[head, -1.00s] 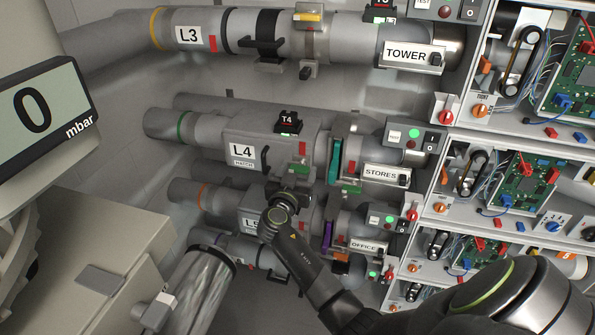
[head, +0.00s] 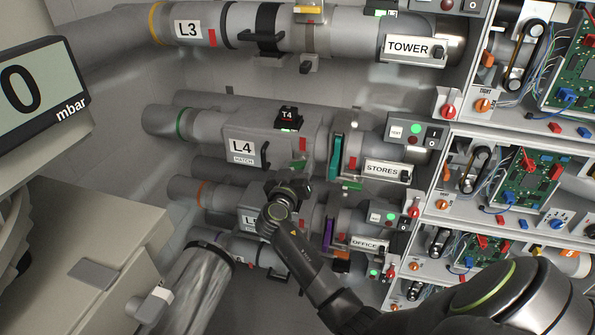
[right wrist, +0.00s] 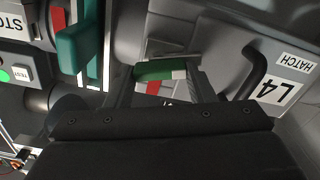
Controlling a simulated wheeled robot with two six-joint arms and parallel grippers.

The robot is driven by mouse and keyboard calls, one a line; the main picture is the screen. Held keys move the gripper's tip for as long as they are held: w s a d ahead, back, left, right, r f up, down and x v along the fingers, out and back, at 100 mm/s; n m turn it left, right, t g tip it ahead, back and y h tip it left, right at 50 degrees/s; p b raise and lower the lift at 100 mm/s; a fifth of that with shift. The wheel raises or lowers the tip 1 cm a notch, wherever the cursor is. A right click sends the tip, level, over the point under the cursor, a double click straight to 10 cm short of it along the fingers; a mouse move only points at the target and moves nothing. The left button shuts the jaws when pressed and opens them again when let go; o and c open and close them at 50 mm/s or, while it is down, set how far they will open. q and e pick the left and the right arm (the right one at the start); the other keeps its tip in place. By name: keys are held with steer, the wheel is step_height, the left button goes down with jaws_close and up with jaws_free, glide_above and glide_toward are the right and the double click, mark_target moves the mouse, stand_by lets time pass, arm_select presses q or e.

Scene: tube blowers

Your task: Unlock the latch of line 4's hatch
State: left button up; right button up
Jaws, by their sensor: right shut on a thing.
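The line 4 hatch is a grey box on the pipe with an L4 label (head: 242,148) and a black handle (head: 265,155); the label (right wrist: 279,90) and handle (right wrist: 256,76) show upside down in the right wrist view. Its latch (head: 299,164) shows a green part at the hatch's lower right. In the right wrist view the latch (right wrist: 158,71) has a green and white part with a red patch beside it. My right gripper (head: 290,187) is at the latch, shut on it, with one finger on each side. Its palm hides part of the latch. My left gripper is not in view.
A teal plate (head: 336,157) stands right of the hatch, before the STORES sign (head: 384,169). Shelves with circuit boards (head: 527,182) fill the right side.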

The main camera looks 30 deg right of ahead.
steer(key=n, duration=0.2)
steer(key=shift+n, duration=0.4)
steer(key=n, duration=0.3)
steer(key=shift+w+a+n, duration=0.1)
steer(key=shift+n, duration=0.2)
steer(key=n, duration=0.3)
steer(key=shift+n+p, duration=0.3)
steer(key=shift+p, duration=0.05)
steer(key=n+p, duration=0.1)
steer(key=n, duration=0.3)
steer(key=shift+f, duration=0.1)
steer(key=shift+n, duration=0.3)
steer(key=o, duration=1)
steer(key=shift+w+f, duration=0.1)
steer(key=shift+f, duration=0.1)
